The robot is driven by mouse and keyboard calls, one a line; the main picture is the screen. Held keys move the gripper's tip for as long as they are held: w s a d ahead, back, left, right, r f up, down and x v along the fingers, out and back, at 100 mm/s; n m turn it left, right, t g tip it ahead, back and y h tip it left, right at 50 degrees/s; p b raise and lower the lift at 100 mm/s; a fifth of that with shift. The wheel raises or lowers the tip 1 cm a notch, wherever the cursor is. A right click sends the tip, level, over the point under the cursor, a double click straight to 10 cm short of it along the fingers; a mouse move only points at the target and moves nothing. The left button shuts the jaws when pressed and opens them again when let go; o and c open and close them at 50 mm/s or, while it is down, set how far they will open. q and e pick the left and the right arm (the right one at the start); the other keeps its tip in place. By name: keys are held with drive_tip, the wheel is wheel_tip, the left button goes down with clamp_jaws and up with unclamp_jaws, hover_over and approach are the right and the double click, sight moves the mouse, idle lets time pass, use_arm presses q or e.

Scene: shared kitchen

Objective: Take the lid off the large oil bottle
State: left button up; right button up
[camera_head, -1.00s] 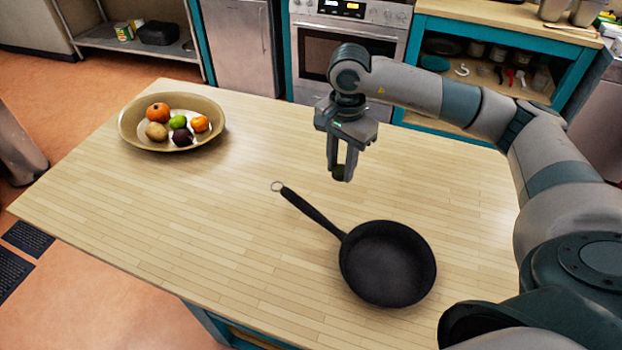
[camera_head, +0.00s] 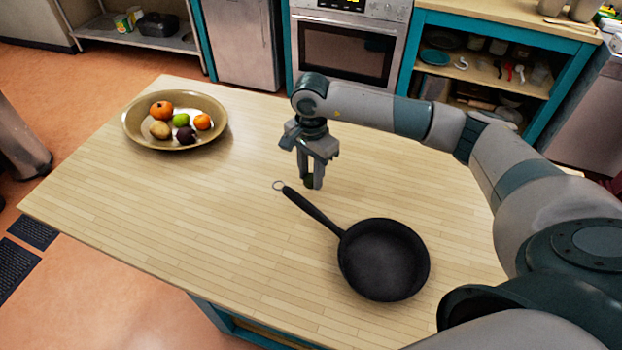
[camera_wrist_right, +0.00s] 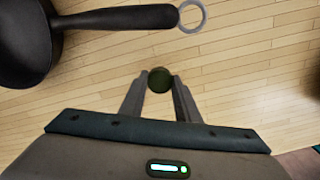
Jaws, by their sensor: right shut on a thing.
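My right gripper (camera_head: 312,183) is shut on a small dark green round lid (camera_wrist_right: 160,80), seen between its fingertips in the right wrist view. In the head view the lid (camera_head: 309,181) shows small and dark at the fingertips. The gripper points down over the wooden table, beyond the pan's handle. I cannot tell exactly how high the lid is above the table. No oil bottle shows in these frames. My left gripper is not in view.
A black frying pan (camera_head: 384,262) lies on the table (camera_head: 180,220), its handle pointing up and left. It also shows in the right wrist view (camera_wrist_right: 25,45). A bowl of fruit (camera_head: 215,110) stands at the far left. The table's left front is clear.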

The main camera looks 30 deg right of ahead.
drive_tip(key=shift+s+f+p, duration=0.1)
drive_tip(key=shift+f+p, duration=0.45)
drive_tip(key=shift+f, duration=0.8)
drive_tip(key=shift+f, duration=0.15)
drive_tip(key=o, duration=1.2)
drive_tip(key=shift+c, duration=0.2)
